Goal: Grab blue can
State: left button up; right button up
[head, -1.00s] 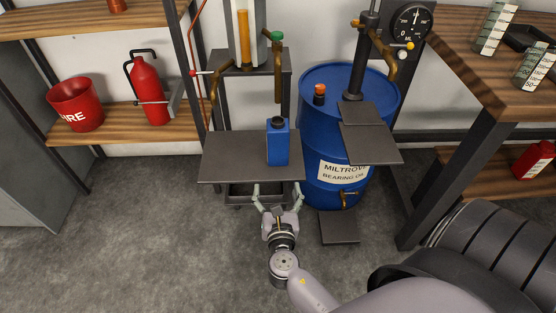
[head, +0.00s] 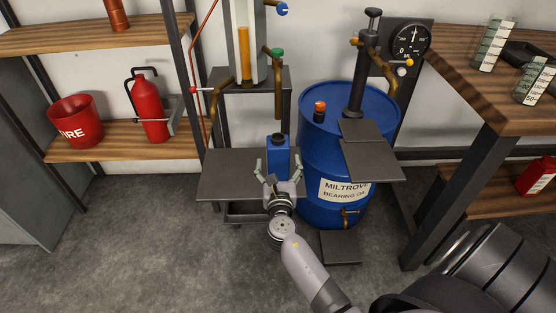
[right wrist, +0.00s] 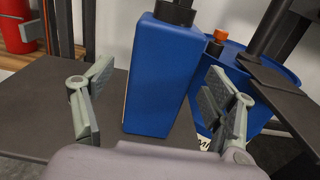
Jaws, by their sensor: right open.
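The blue can (head: 278,152) stands upright on a dark grey shelf plate (head: 225,178). It has a black cap and square sides. My right gripper (head: 278,168) is open in front of the can, and its fingers reach up on both sides of the can's lower part. In the right wrist view, the can (right wrist: 160,75) stands between the two spread fingers of the right gripper (right wrist: 160,105), with a visible gap on the left. Whether the right finger touches it is hard to tell. My left gripper is not in view.
A large blue drum (head: 335,170) with small grey plates stands close right of the can. A brass spout (head: 278,95) hangs just above and behind it. A wooden workbench (head: 480,95) is at right. Shelves at left hold a red bucket (head: 76,122) and an extinguisher (head: 150,110).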

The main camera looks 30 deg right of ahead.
jog(key=x, duration=0.5)
jog(key=shift+f+b, duration=0.2)
jog(key=shift+b, duration=0.15)
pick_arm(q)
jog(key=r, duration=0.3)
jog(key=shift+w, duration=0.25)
pick_arm(e)
jog(key=shift+s, duration=0.1)
jog(key=shift+c, duration=0.5)
jog(key=shift+r, duration=0.1)
jog(key=c, duration=1.6)
